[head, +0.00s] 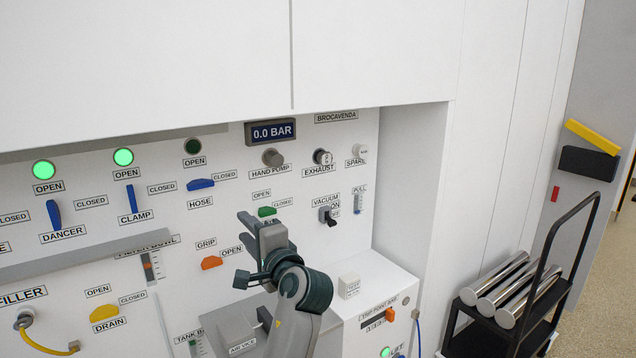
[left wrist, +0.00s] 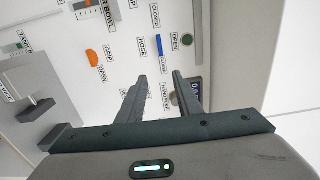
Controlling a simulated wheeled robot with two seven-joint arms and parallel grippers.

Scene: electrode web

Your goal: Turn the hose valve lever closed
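The hose valve lever (head: 200,184) is a blue handle on the white panel, above the HOSE label. My left gripper (head: 257,219) is below and right of the lever, in front of the green lever, apart from the hose lever. In the left wrist view its two fingers (left wrist: 159,79) stand apart with nothing held. My right gripper is out of view.
The round lamp (head: 193,146) above the hose lever is dark. Blue dancer (head: 54,214) and clamp (head: 132,199) levers stand upright under lit green lamps. A green lever (head: 266,211) is close to my fingers. An orange grip lever (head: 211,263) sits lower left. A ledge (head: 90,265) juts out at left.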

